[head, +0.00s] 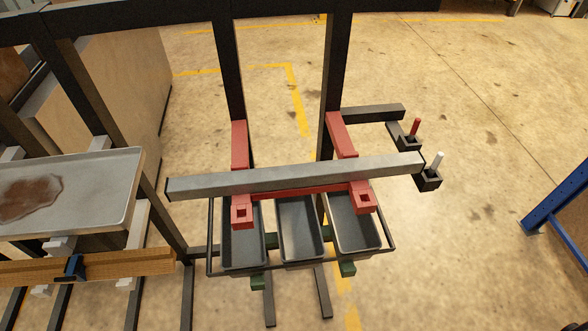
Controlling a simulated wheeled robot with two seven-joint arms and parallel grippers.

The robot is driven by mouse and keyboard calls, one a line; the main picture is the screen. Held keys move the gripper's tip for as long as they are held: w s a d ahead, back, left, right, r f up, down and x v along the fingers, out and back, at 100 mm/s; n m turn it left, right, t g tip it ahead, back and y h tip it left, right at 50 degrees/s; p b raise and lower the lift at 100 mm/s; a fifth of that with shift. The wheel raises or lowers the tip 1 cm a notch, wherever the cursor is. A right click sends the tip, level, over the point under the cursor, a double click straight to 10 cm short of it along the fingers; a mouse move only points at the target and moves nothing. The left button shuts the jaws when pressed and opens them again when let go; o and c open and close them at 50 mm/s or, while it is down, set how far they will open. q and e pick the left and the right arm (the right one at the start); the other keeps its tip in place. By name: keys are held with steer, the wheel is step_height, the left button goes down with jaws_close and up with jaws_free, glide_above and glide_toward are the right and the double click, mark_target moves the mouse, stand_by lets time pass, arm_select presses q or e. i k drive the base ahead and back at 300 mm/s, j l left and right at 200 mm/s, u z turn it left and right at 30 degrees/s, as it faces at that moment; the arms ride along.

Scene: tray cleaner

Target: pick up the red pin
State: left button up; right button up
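The red pin (416,127) stands upright in a small black holder (409,142) at the right end of the dark rack. A white pin (437,162) stands in a second black holder (430,181), a little nearer and to the right. Neither of my grippers shows in the head view.
A grey bar (300,176) crosses the red brackets (239,145) above several grey bins (243,260) in a wire frame. A stained metal tray (110,190) lies at left, above a wooden beam (130,263). A blue rack (560,200) stands at right. Floor between is clear.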

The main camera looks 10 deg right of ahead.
mark_target(416, 122)
steer(key=i+l+z, duration=0.15)
steer(key=z, duration=0.35)
steer(key=i+l+z, duration=0.2)
steer(key=z, duration=0.3)
steer(key=l+u, duration=0.15)
steer(key=u, duration=0.25)
steer(key=i+l+u, duration=0.1)
steer(key=u, duration=0.3)
steer(key=l+u, duration=0.25)
steer(key=u, duration=0.2)
steer(key=l+u, duration=0.2)
steer(key=u, duration=0.2)
